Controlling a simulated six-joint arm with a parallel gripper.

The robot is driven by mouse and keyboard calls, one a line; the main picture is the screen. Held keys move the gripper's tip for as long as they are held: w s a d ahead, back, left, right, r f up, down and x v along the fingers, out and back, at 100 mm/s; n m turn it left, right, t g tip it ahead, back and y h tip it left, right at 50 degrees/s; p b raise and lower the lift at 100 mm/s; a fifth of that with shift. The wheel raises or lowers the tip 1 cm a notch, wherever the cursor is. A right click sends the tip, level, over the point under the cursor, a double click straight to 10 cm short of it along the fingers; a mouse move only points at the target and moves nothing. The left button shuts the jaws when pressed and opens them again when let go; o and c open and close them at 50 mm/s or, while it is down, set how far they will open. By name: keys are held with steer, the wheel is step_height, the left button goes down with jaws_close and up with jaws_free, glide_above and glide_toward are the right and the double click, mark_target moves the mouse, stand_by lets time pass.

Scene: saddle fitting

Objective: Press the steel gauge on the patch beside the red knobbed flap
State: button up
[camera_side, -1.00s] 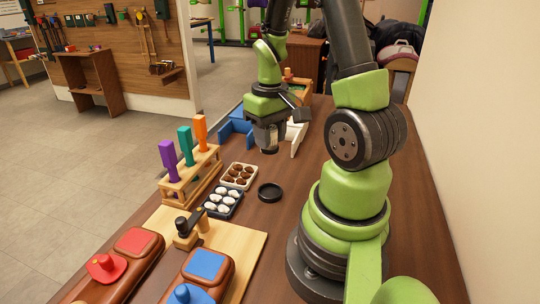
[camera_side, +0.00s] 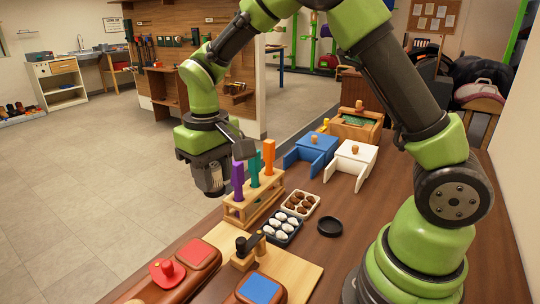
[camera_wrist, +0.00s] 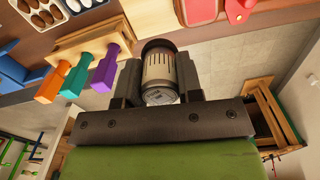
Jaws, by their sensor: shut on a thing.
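My gripper (camera_side: 211,184) is shut on the steel gauge (camera_wrist: 158,70), a short cylinder with a marked band and a round end face. In the side view the gauge (camera_side: 213,178) hangs below my wrist, left of the tool rack and well above the floor level. The red knobbed flap (camera_side: 167,270) lies on a brown padded block, lower left in the side view, with the red patch (camera_side: 196,253) beside it. In the wrist view the red flap (camera_wrist: 238,9) and the red patch (camera_wrist: 201,9) are at the top edge, apart from the gauge.
A blue patch (camera_side: 259,288) sits on a second brown block at the front. A wooden rack (camera_side: 240,213) with purple, green and orange handles stands close to my gripper. Trays of white (camera_side: 283,227) and brown (camera_side: 301,203) pieces and a black ring (camera_side: 330,226) lie nearby.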

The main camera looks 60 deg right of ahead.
steer(key=n, duration=0.1)
glide_above(195, 249)
step_height(195, 249, down, 4)
steer(key=shift+f, duration=2)
steer(key=shift+f, duration=1)
stand_by(0.4)
steer(key=o, duration=0.9)
